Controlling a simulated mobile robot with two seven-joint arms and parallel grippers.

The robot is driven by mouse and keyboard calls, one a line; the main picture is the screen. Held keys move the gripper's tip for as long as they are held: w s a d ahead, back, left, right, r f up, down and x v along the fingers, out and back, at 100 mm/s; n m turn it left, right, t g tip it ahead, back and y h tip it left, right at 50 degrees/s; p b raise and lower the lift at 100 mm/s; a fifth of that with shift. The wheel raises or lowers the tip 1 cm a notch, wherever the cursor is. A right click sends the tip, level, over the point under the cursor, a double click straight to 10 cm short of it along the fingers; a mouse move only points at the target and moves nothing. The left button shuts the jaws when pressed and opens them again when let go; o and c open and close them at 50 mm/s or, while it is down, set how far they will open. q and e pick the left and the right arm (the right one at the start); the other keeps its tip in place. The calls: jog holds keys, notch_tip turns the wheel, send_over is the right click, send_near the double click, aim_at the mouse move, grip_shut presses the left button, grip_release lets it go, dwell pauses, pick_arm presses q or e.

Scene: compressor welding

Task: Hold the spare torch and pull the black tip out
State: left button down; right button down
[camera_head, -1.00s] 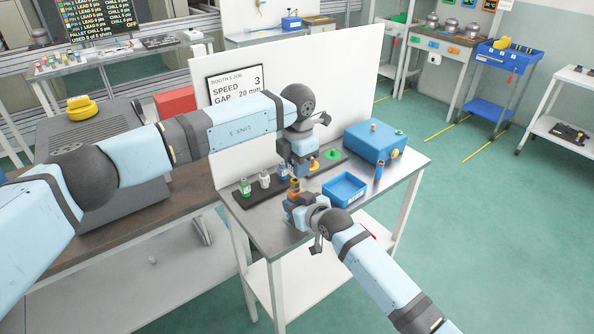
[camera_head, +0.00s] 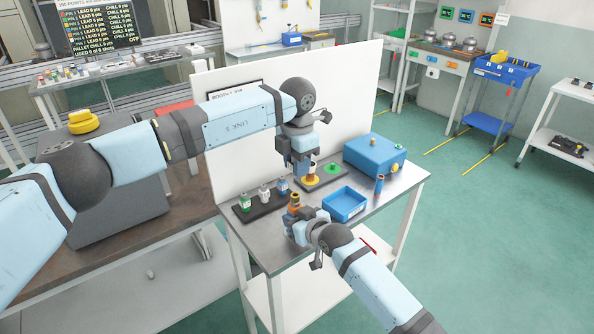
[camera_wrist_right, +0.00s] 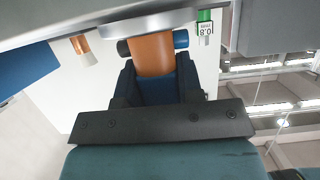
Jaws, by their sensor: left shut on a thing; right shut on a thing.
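My right gripper (camera_head: 294,218) is shut on an upright torch (camera_head: 294,200) with an orange-copper body, over the front of the table. In the right wrist view, the torch's orange body (camera_wrist_right: 152,55) sits between the fingers, under a grey round edge. My left gripper (camera_head: 303,165) points down over a yellow round pad (camera_head: 310,181) on a dark tray, behind and above the right gripper. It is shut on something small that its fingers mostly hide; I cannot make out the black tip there. A small orange-brown part shows just under the fingers.
A black rack (camera_head: 262,207) with green, white and blue bottles stands left of the torch. A white panel (camera_head: 350,90) stands behind.

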jog(key=c, duration=0.7)
grip_release()
